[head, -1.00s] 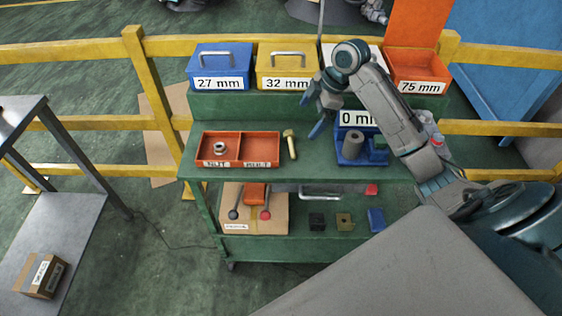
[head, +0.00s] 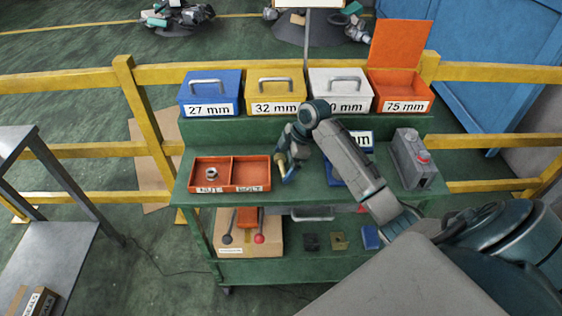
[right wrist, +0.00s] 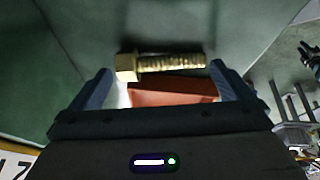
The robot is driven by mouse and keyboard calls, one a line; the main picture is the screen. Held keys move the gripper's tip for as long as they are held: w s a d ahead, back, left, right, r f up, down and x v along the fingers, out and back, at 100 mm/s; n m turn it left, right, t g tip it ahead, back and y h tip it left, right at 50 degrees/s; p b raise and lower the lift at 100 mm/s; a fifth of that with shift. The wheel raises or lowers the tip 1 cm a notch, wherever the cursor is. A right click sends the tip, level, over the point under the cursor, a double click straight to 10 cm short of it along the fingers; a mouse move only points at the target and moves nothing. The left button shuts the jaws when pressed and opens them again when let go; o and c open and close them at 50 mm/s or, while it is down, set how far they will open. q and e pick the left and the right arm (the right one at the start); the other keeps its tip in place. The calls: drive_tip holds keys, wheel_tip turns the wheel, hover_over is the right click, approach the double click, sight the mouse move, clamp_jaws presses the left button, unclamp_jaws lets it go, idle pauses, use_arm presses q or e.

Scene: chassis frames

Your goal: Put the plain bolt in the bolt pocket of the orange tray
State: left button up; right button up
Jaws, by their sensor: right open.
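The plain bolt (head: 281,162), brass-coloured with a hex head, is at the right side of the orange tray, partly hidden by my right gripper (head: 286,170). In the right wrist view the bolt (right wrist: 172,63) lies crosswise at the tips of my right gripper (right wrist: 162,78), whose two fingers stand apart with the head near the left one. I cannot tell whether they touch it. The orange tray (head: 231,171) has two pockets; a nut (head: 211,173) is in the left one and the right bolt pocket (head: 251,172) is empty. My left gripper is not in view.
Blue (head: 211,92), yellow, white and orange boxes with size labels stand on the raised back shelf. A grey case (head: 413,160) and a partly hidden blue bin (head: 335,174) are right of my gripper. A yellow railing (head: 150,130) runs behind.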

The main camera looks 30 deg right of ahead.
drive_tip(key=shift+a+f, duration=0.1)
drive_tip(key=shift+f, duration=0.05)
drive_tip(key=c, duration=1)
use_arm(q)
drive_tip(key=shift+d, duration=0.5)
use_arm(e)
drive_tip(key=shift+c, duration=0.2)
